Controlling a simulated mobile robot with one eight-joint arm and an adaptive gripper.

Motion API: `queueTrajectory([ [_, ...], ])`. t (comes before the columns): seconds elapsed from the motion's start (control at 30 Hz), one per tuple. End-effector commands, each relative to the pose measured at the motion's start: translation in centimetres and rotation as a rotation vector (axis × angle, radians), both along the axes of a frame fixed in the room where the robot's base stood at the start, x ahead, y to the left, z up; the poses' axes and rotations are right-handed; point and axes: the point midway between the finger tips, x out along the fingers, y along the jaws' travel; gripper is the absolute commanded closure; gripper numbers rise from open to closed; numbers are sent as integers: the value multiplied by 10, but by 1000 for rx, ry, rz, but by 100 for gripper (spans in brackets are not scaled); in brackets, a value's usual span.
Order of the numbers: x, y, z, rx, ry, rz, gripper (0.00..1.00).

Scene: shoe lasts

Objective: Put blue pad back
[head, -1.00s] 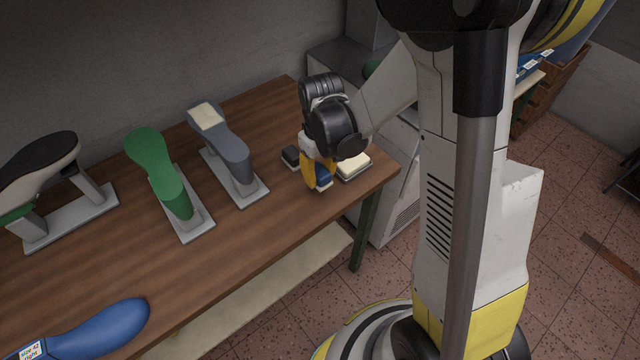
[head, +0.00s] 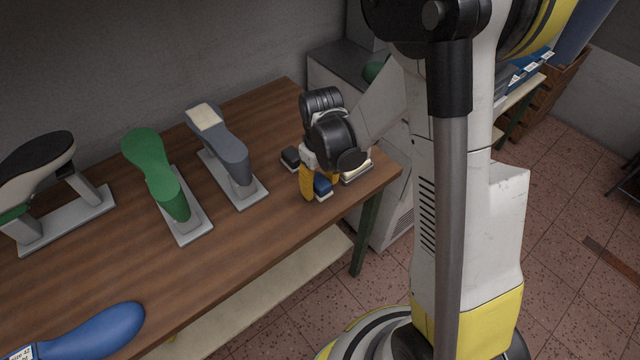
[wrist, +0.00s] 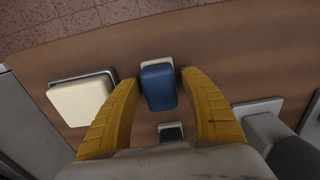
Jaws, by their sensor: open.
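The blue pad (wrist: 158,86) lies between the two yellow fingers of my gripper (wrist: 160,88) in the wrist view, with a gap on its right side and a narrower one on its left. A pale layer or block shows at its far edge. In the head view the blue pad (head: 322,186) shows low on the bench beside my gripper (head: 318,184), partly hidden by a yellow finger. The gripper is open and points down around the pad.
A cream pad (wrist: 82,102) lies left of the fingers in the wrist view. A small dark pad (wrist: 171,133) sits close to the gripper. A grey last (head: 230,150), a green last (head: 158,175) and a blue last (head: 95,330) stand or lie on the wooden bench (head: 250,225).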

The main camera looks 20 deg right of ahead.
Motion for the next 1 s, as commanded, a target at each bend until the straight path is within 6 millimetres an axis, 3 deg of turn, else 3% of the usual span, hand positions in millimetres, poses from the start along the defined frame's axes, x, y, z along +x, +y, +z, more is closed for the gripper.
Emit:
queueTrajectory([
  [0.17, -1, 0, 26, 0, 0, 0, 48],
  [0.5, -2, 0, 101, 0, 0, 0, 48],
  [0.77, -4, 0, 128, 0, -12, -6, 48],
  [0.87, -12, 0, 146, 0, -55, -27, 48],
  [1.0, -35, 0, 186, 7, -169, -87, 48],
])
